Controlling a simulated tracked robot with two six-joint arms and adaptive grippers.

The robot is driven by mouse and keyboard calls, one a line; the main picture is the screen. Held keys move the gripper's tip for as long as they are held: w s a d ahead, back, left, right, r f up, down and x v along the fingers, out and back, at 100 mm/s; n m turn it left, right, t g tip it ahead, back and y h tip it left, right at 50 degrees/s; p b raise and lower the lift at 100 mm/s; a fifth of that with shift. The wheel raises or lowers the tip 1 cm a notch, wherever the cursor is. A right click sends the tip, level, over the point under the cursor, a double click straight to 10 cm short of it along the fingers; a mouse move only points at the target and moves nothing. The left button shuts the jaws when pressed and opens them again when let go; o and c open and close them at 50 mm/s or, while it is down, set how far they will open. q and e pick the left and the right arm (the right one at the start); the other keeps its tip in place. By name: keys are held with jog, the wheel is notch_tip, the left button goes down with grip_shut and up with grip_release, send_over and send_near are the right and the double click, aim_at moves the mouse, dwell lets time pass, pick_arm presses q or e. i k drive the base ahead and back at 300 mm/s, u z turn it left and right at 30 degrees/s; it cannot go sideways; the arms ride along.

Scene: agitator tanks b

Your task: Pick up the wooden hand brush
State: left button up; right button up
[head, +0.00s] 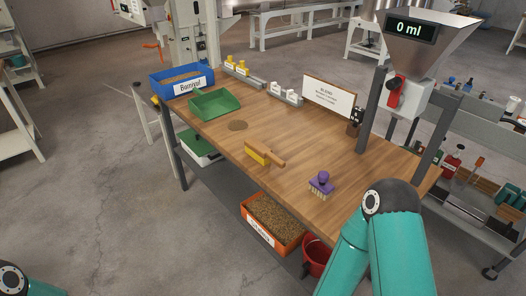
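The wooden hand brush (274,157) lies near the front edge in the middle of the wooden workbench (220,131). It has a brown wooden body and handle, with a yellow part, which looks like bristles, along its near left side. The handle points to the right. Nothing touches it. Neither gripper is in view. Only a piece of my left arm shows at the bottom left corner, and my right arm's teal links rise at the bottom right, in front of the bench's right end.
A purple brush (322,177) stands on the bench right of the wooden one. A green tray (214,104), a blue bin (181,79) and a white sign (329,96) stand further back. A hopper (424,50) reading 0 ml stands at the right. An orange bin (273,222) is below.

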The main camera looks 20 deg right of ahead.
aim_at(258, 150)
jog(key=i, duration=0.85)
jog(key=u, duration=0.05)
